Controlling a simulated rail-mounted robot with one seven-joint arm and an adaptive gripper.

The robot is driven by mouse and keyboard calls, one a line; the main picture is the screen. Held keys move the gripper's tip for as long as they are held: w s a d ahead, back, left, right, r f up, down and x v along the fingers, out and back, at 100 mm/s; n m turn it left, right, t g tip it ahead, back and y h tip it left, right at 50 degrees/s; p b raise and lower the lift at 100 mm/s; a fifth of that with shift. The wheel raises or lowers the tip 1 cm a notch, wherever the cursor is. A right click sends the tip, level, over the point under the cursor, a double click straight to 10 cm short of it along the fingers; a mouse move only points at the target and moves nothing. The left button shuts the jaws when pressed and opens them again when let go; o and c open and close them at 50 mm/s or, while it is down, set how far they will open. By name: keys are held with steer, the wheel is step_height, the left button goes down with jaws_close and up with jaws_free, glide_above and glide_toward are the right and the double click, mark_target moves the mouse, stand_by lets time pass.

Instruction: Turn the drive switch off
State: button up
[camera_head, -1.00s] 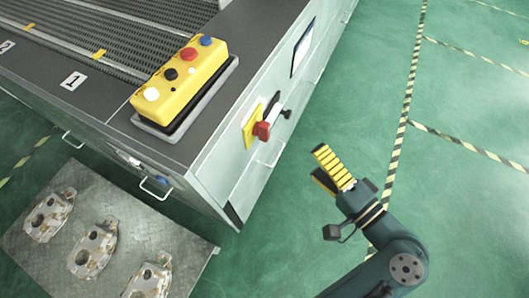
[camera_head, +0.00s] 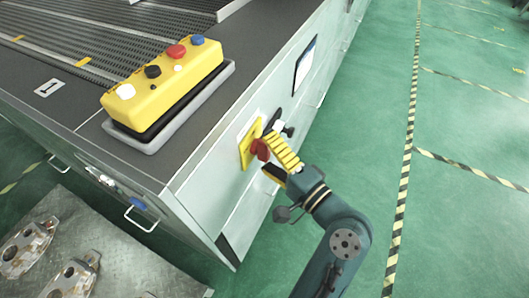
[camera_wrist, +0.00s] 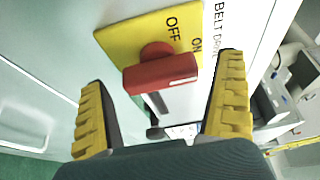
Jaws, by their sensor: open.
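The drive switch is a red rotary handle (camera_wrist: 160,73) on a yellow plate (camera_wrist: 122,45) marked OFF and ON, with "BELT DRIVE" lettered beside it. In the wrist view the red handle points toward the ON side. In the head view the red handle (camera_head: 260,149) and yellow plate (camera_head: 246,143) sit on the cabinet's side face. My gripper (camera_wrist: 163,100) is open, its yellow ridged fingers on either side of the handle's line. The handle shows ahead between them, and I cannot tell whether either finger touches it. In the head view my gripper (camera_head: 281,160) is right at the switch, partly covering it.
A yellow button box (camera_head: 165,85) stands on the cabinet top. Castings (camera_head: 25,248) lie on a metal plate at lower left. Green floor is free at right.

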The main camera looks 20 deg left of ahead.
steer(key=shift+w+a, duration=0.3)
steer(key=shift+a, duration=0.35)
steer(key=shift+c, duration=0.4)
steer(key=c, duration=1)
steer(key=shift+c, duration=0.2)
steer(key=shift+r+p, duration=0.2)
steer(key=shift+p, duration=0.3)
